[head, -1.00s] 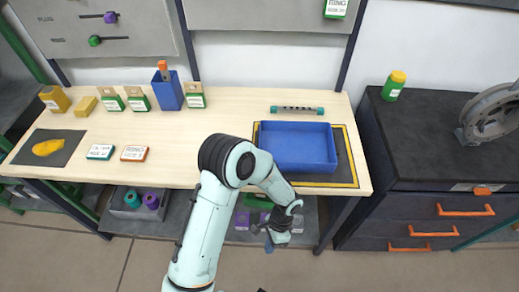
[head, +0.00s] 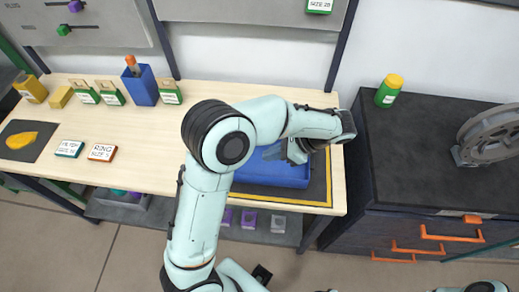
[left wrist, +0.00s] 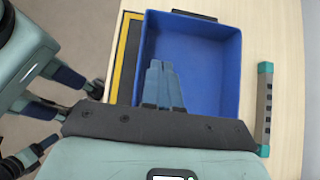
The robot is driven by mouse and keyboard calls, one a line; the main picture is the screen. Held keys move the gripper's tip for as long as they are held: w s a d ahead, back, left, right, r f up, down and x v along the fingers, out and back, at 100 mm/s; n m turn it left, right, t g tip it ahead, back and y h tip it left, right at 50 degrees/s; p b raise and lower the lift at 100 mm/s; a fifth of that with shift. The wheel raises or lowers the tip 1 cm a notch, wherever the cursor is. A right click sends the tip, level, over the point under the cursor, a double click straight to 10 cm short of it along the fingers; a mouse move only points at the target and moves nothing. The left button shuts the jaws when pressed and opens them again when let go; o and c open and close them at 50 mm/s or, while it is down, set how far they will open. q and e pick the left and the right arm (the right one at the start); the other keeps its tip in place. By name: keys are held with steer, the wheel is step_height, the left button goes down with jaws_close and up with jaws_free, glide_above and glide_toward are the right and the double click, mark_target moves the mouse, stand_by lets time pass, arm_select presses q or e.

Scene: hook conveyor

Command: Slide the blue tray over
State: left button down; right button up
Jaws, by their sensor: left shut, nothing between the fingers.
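The blue tray (head: 270,178) sits on a black mat with a yellow border (head: 322,182), at the right end of the wooden table. My left arm crosses above the tray and hides its back part in the head view. My left gripper (head: 271,153) is shut and empty, over the tray's interior. In the left wrist view, the closed fingers (left wrist: 160,68) overlap the open inside of the tray (left wrist: 205,55). I cannot tell whether they touch it.
A bar with teal ends (left wrist: 265,108) lies beside the tray. A dark cabinet (head: 430,150) with orange handles stands right of the table, bearing a green bottle (head: 389,91) and a grey reel (head: 490,135). Boxes and a blue holder (head: 144,88) stand at the table's left.

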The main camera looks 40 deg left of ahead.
arm_select(q)
steer(key=x, duration=0.6)
steer(key=b+x, duration=0.1)
steer(key=x, duration=0.2)
steer(key=shift+s+d, duration=0.1)
steer(key=shift+s, duration=0.25)
steer(key=a, duration=0.1)
steer(key=s+a, duration=0.1)
steer(key=a, duration=0.1)
steer(key=shift+s, duration=0.35)
steer(key=shift+s+a+f, duration=0.1)
steer(key=shift+s+a, duration=0.05)
steer(key=shift+a, duration=0.2)
arm_select(e)
steer(key=shift+s+f, duration=0.6)
steer(key=shift+s, duration=0.05)
